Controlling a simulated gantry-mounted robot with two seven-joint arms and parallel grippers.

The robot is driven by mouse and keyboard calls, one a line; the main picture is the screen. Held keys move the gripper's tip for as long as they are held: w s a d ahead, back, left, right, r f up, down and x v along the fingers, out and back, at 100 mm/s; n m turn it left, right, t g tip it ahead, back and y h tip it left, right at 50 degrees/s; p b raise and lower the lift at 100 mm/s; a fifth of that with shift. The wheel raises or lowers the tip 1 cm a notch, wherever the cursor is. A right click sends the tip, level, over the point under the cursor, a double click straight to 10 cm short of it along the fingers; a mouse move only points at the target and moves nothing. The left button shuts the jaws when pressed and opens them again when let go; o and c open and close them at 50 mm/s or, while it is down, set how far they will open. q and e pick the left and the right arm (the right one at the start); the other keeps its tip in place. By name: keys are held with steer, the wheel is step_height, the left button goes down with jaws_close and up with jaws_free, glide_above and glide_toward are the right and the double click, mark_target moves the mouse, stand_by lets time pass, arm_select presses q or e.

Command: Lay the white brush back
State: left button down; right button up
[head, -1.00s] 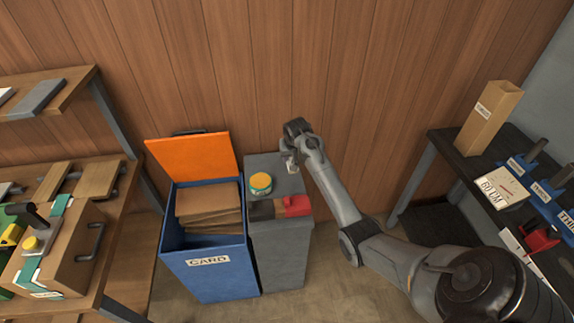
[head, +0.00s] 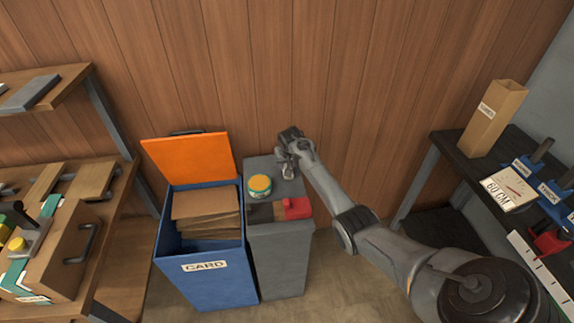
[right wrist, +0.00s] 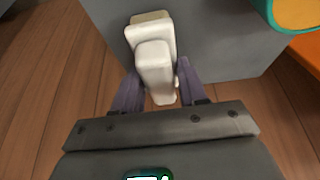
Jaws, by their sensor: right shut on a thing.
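The white brush (right wrist: 154,62) is between the two fingers of my right gripper (right wrist: 158,82) in the right wrist view, its handle towards me and a tan edge at its far end. In the head view my right gripper (head: 288,170) is above the back right part of the grey bin's top (head: 262,165). The brush is small and mostly hidden by the gripper there. I cannot tell whether the brush touches the top. My left gripper is not in view.
On the grey top are a yellow-lidded green tin (head: 260,184), a dark block (head: 262,212) and a red item (head: 297,207). A blue card bin (head: 205,280) with an open orange lid (head: 190,156) stands left. The wood wall (head: 350,70) is close behind.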

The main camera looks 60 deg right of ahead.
stand_by(0.3)
steer(key=o, duration=1)
steer(key=p+v, duration=0.4)
steer(key=v, duration=0.6)
steer(key=shift+r, duration=0.35)
steer(key=shift+v, duration=0.75)
steer(key=shift+s, duration=0.15)
